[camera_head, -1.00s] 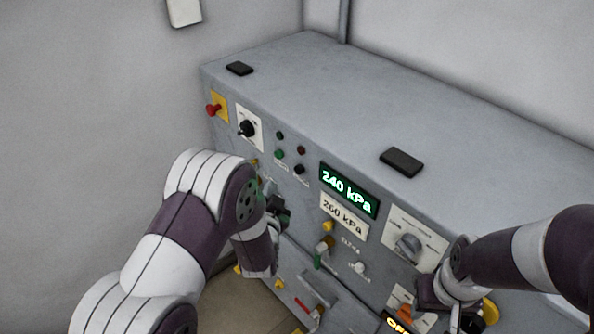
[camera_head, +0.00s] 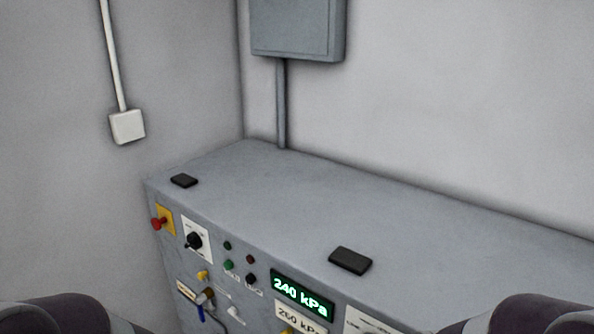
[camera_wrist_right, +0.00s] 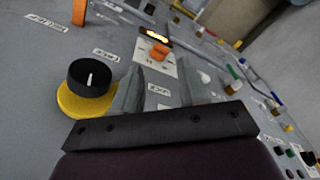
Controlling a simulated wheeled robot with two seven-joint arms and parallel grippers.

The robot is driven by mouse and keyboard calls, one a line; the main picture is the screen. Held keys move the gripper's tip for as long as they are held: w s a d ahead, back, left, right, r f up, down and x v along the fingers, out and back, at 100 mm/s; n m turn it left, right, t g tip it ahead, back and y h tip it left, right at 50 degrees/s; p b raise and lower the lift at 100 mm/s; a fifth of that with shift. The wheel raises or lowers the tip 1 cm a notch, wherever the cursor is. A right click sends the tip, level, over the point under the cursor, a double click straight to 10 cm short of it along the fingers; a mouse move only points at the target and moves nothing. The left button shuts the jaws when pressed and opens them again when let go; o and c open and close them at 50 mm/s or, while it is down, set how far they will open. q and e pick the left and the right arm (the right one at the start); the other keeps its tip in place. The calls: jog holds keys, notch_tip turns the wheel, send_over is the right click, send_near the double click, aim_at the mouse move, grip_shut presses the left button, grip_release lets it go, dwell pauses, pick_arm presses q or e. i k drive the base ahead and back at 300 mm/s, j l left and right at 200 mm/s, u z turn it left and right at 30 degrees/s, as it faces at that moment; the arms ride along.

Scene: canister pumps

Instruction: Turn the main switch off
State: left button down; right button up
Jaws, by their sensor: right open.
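In the wrist view a black rotary knob (camera_wrist_right: 90,78) with a white pointer line sits on a round yellow base. My right gripper (camera_wrist_right: 157,80) is open and empty in front of the panel, just right of this knob, its fingers apart. In the head view another black rotary switch (camera_head: 193,240) sits on a white plate. The labels are too small to read, so I cannot tell which is the main switch. My left gripper is out of view.
The grey cabinet (camera_head: 300,205) has a red button (camera_head: 157,224) on yellow, several small buttons and a green 240 kPa display (camera_head: 301,294). A black block (camera_head: 350,260) lies on top. Several coloured valve handles show in the wrist view.

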aim_at(194, 240)
jog(key=k+l+u, duration=0.15)
jog(key=k+l, duration=0.8)
jog(key=k, duration=0.15)
jog(key=k+l, duration=0.1)
jog(key=l, duration=0.25)
jog(key=k+l, duration=0.1)
jog(key=l, duration=0.25)
jog(key=k+l, duration=0.1)
jog(key=l, duration=0.3)
jog(key=l+u, duration=0.1)
jog(key=l, duration=0.25)
jog(key=j+z, duration=0.15)
jog(key=z, duration=0.15)
jog(key=j+z, duration=0.15)
jog(key=z, duration=0.15)
jog(key=i+j+z, duration=0.1)
jog(key=j+z, duration=0.2)
jog(key=j, duration=1.2)
jog(key=j+z, duration=0.35)
jog(key=j, duration=1.85)
jog(key=k+j, duration=0.1)
jog(key=j, duration=0.65)
